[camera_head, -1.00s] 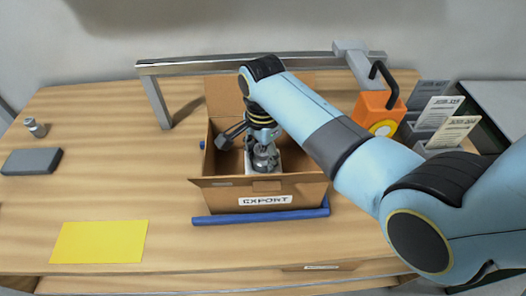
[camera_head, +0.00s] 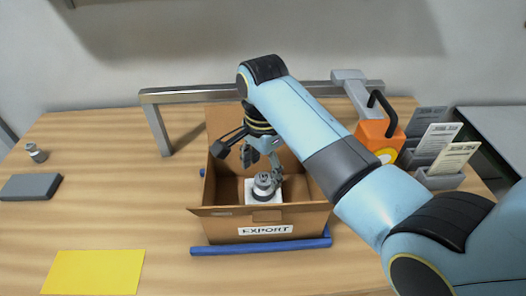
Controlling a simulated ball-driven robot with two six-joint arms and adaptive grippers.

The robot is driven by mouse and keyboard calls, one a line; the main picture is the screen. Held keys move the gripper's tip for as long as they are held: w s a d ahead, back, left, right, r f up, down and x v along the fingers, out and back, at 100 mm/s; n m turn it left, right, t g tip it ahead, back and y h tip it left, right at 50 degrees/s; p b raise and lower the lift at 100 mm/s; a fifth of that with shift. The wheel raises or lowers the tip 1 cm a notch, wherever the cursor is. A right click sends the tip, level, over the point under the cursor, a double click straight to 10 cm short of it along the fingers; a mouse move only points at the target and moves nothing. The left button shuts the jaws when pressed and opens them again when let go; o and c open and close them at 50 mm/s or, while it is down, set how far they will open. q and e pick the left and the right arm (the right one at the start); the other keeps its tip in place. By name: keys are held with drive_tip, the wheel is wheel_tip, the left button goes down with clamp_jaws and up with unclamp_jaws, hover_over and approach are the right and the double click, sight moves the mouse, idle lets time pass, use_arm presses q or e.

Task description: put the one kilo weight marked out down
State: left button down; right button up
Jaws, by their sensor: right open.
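A grey metal weight (camera_head: 264,186) stands upright on a white square pad (camera_head: 249,195) inside the open cardboard box (camera_head: 217,224), which is labelled EXPORT. My right gripper (camera_head: 262,166) reaches down into the box from above. It is open, with its fingers just above and behind the weight, and it looks clear of it. A second, smaller metal weight (camera_head: 36,153) stands alone at the far left of the table. I cannot read a mark on either weight. My left gripper is out of view.
A blue bar (camera_head: 262,247) runs along the box front. A metal rail (camera_head: 155,122) stands behind the box. An orange block with black handle (camera_head: 374,135) and grey card holders (camera_head: 440,180) stand right. A yellow sheet (camera_head: 93,272) and grey slab (camera_head: 30,187) lie left on clear table.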

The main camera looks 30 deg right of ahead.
wheel_tip(320, 180, up, 7)
drive_tip(key=shift+f, duration=0.15)
idle(0.4)
